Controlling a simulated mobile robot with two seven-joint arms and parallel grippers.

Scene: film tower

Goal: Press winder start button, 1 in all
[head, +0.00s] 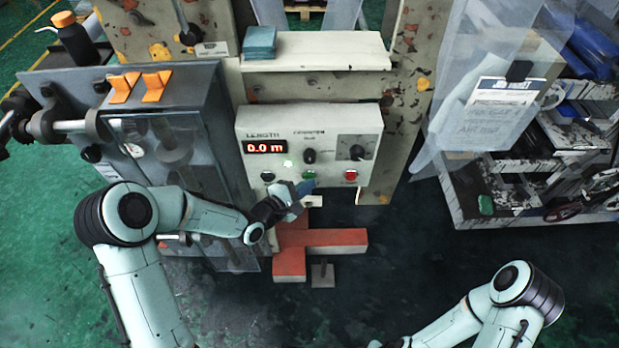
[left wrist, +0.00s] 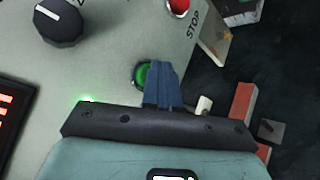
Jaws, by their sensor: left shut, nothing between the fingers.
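The winder control panel (head: 309,130) is a pale box with a red display reading 0.0 m. Its green start button (head: 309,176) sits on the lower front, left of the red stop button (head: 351,175). My left gripper (head: 306,187) is shut and empty, with its fingertips at the green button. In the left wrist view the blue fingers (left wrist: 162,84) overlap the right part of the green button (left wrist: 142,75); I cannot tell whether they touch it. The red stop button (left wrist: 179,8) shows near the top. My right gripper is not clearly visible; only my right arm shows at lower right.
A black knob (head: 309,156) and a dial (head: 355,148) are on the panel. A cabinet with orange switches (head: 157,86) stands left. A shelf unit (head: 520,200) stands right.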

